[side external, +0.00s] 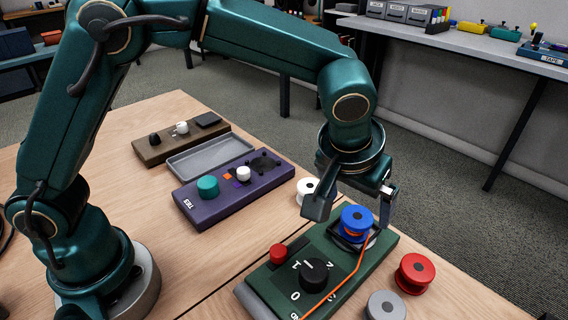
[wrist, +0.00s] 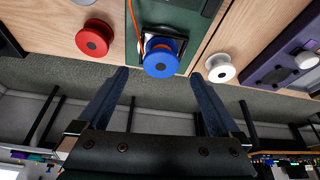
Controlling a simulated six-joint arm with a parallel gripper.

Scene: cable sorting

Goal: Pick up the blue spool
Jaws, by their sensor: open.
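The blue spool (side external: 357,218) sits at the back end of the green device (side external: 384,244), on a dark seat with an orange cable running from it across the device. In the wrist view the blue spool (wrist: 160,60) shows just beyond and between the fingertips. My gripper (side external: 362,205) is just above and around the spool in the side view, with a finger on either side. In the wrist view my gripper (wrist: 158,75) has its two fingers wide apart with nothing between them. Whether a finger touches the spool cannot be told.
A red spool (side external: 415,270) and a grey spool (side external: 385,306) stand right of the device. A white spool (side external: 307,189) stands behind it. The device carries a black knob (side external: 313,274) and red button (side external: 278,253). A purple box (side external: 219,207) and grey tray (side external: 208,156) lie left.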

